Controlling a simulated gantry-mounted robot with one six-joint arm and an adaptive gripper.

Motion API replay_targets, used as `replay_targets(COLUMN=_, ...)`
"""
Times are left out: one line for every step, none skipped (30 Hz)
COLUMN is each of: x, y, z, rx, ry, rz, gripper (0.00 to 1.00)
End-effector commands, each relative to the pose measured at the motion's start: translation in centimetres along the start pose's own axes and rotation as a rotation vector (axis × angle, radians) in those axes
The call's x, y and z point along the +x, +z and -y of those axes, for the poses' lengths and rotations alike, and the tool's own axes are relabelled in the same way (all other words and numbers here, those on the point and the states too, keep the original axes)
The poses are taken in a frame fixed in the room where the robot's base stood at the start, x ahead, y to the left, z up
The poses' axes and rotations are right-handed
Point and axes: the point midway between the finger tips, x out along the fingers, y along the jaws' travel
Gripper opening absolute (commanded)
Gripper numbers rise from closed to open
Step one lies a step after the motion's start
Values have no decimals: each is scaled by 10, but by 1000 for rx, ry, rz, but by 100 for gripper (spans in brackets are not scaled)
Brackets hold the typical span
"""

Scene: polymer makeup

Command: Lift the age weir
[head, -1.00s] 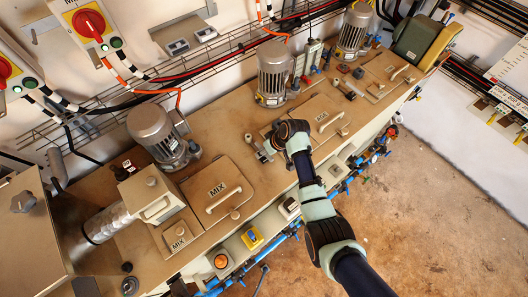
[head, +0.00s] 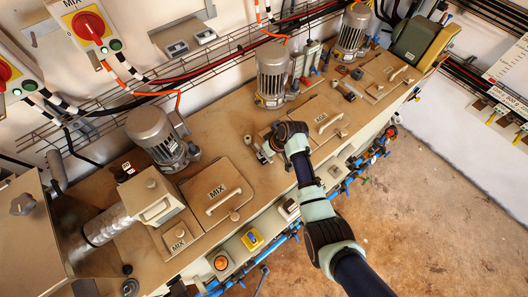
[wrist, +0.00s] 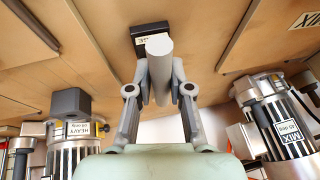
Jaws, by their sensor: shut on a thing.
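The age weir shows in the wrist view as a pale grey round handle (wrist: 159,46) beside a small black block (wrist: 150,29) with a partly hidden label, of which the end letter looks like an E. My gripper (wrist: 160,78) has its two fingers closed on either side of the grey handle. In the head view my arm reaches over the tan tank top, and my gripper is around the small fittings left of the AGE lid. The handle itself is mostly hidden there by my wrist. I cannot tell whether the weir is raised.
The AGE lid (head: 325,121) lies right of my wrist. A motor (head: 272,75) stands behind it, and another motor (head: 157,138) stands to the left near the MIX lid (head: 219,191). Blue pipes and valves (head: 345,185) run along the front. The floor at right is open.

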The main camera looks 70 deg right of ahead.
Motion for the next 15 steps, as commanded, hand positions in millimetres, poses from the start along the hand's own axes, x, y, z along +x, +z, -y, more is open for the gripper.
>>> replay_targets(x=-11, y=-5, z=2, rx=2, ry=-2, rz=-1, gripper=0)
replay_targets(x=-16, y=-7, z=3, rx=2, ry=-2, rz=-1, gripper=0)
replay_targets(x=-23, y=-10, z=5, rx=2, ry=-2, rz=-2, gripper=0)
replay_targets(x=-30, y=-13, z=6, rx=2, ry=-2, rz=-2, gripper=0)
replay_targets(x=-36, y=-16, z=8, rx=2, ry=-2, rz=-2, gripper=0)
replay_targets(x=-46, y=-20, z=10, rx=2, ry=-2, rz=-2, gripper=0)
replay_targets(x=-53, y=-23, z=11, rx=2, ry=-2, rz=-1, gripper=0)
replay_targets(x=-60, y=-25, z=13, rx=2, ry=-2, rz=-1, gripper=0)
replay_targets(x=-68, y=-29, z=15, rx=2, ry=-2, rz=-1, gripper=0)
replay_targets(x=-74, y=-31, z=16, rx=2, ry=-2, rz=-1, gripper=0)
replay_targets(x=-78, y=-33, z=17, rx=2, ry=-2, rz=-1, gripper=0)
replay_targets(x=-82, y=-34, z=18, rx=2, ry=-2, rz=-1, gripper=0)
replay_targets(x=-83, y=-35, z=18, rx=2, ry=-2, rz=-1, gripper=0)
replay_targets(x=-84, y=-35, z=18, rx=2, ry=-2, rz=-1, gripper=0)
replay_targets(x=-83, y=-35, z=18, rx=2, ry=-2, rz=-1, gripper=0)
